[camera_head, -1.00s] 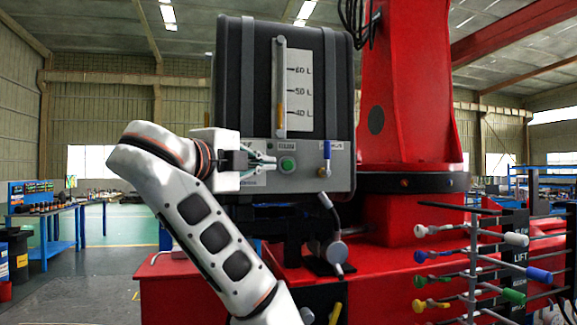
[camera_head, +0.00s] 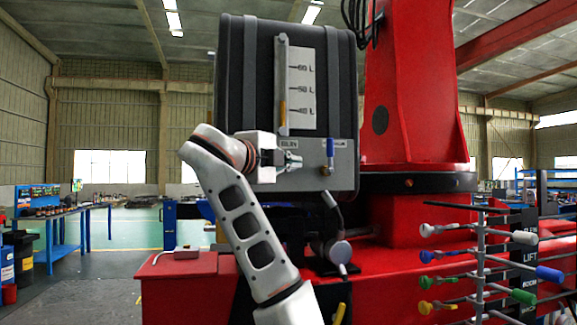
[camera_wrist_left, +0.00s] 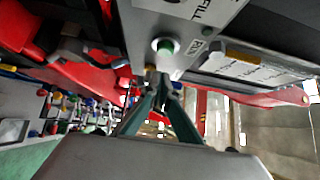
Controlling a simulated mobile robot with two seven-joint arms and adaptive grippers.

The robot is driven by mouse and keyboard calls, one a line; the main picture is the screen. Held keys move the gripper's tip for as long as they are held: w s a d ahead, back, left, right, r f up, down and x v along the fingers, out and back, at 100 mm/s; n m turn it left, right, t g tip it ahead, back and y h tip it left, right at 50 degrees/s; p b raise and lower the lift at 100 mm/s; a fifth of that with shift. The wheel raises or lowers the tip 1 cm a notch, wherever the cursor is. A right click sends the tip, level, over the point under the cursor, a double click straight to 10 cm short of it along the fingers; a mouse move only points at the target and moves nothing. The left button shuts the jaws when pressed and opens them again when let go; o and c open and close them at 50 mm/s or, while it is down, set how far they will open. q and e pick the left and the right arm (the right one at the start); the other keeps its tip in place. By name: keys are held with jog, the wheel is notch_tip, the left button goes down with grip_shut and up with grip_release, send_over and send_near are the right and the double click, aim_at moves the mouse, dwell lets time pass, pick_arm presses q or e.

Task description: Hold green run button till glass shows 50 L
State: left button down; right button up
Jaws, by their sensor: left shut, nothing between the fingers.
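The green run button (camera_wrist_left: 165,46) sits in a pale ring on the grey panel (camera_head: 310,178) at the foot of the black tank (camera_head: 240,80). My left gripper (camera_head: 297,161) is shut and empty in front of this panel, and hides the button in the head view. In the left wrist view the closed fingertips (camera_wrist_left: 160,78) are just below the button; I see no clear contact. The sight glass (camera_head: 283,60) stands on the tank front beside a white scale (camera_head: 302,75). Its yellow column (camera_head: 283,112) tops out between the 40 L and 50 L marks. My right gripper is not in view.
A blue-handled valve (camera_head: 330,152) is on the panel just right of my left gripper. The red crane column (camera_head: 410,90) stands to the right. Several coloured levers (camera_head: 480,265) stick out at lower right. A blue workbench (camera_head: 62,215) stands far left.

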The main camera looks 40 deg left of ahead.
pick_arm(q)
jog(key=shift+w+a+r, duration=0.1)
jog(key=shift+w+a, duration=0.35)
jog(key=shift+a, duration=0.25)
jog(key=shift+w+a, duration=0.4)
jog(key=shift+a, duration=0.25)
